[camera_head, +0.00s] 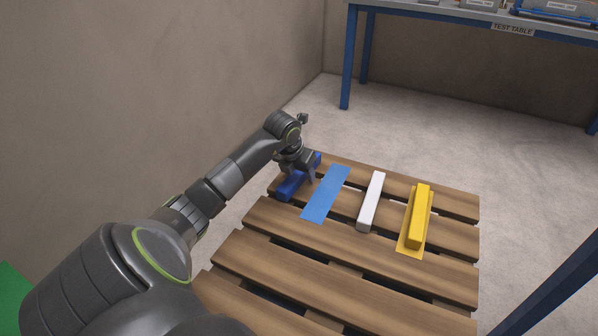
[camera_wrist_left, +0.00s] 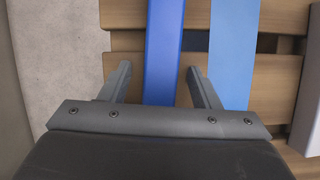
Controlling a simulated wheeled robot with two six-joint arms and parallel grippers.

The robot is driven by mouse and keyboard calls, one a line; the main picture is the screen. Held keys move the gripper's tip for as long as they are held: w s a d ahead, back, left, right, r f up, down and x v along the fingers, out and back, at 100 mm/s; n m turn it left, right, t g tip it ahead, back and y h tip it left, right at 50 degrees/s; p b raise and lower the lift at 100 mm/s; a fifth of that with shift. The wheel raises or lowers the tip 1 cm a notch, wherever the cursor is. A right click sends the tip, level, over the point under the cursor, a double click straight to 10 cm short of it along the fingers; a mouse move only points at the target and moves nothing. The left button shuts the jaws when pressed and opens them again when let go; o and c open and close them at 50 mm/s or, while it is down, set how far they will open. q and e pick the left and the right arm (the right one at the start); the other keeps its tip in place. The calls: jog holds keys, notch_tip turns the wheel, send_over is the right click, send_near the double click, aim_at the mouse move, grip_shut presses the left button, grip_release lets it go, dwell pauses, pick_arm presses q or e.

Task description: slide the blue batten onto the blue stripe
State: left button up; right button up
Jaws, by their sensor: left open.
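The dark blue batten (camera_head: 291,186) lies at the left edge of the wooden pallet, just left of the light blue stripe (camera_head: 326,193) and roughly parallel to it. In the left wrist view the batten (camera_wrist_left: 163,55) runs between the fingers, with a narrow strip of wood between it and the stripe (camera_wrist_left: 232,55). My left gripper (camera_head: 302,176) is over the batten. Its fingers (camera_wrist_left: 158,85) are open, one on each side of the batten, with gaps visible. Whether the fingertips touch the pallet is unclear. My right gripper is in neither view.
A white batten (camera_head: 371,202) lies right of the blue stripe. A yellow batten (camera_head: 418,216) lies on a yellow stripe (camera_head: 408,250) farther right. The slatted pallet (camera_head: 300,270) has bare boards in front. A blue-legged test table (camera_head: 440,12) stands behind, and a wall is at left.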

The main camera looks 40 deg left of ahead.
aim_at(329, 189)
pick_arm(q)
jog(key=shift+c, duration=0.5)
jog(key=c, duration=1)
jog(key=shift+w+d, duration=0.2)
jog(key=shift+d, duration=0.7)
jog(key=shift+w+d, duration=0.15)
jog(key=shift+d, duration=0.7)
jog(key=shift+w+d, duration=0.15)
jog(key=shift+d, duration=0.65)
jog(key=shift+w+d, duration=0.2)
jog(key=shift+d, duration=0.7)
jog(key=shift+w+d, duration=0.15)
jog(key=shift+d, duration=0.75)
jog(key=o, duration=1.1)
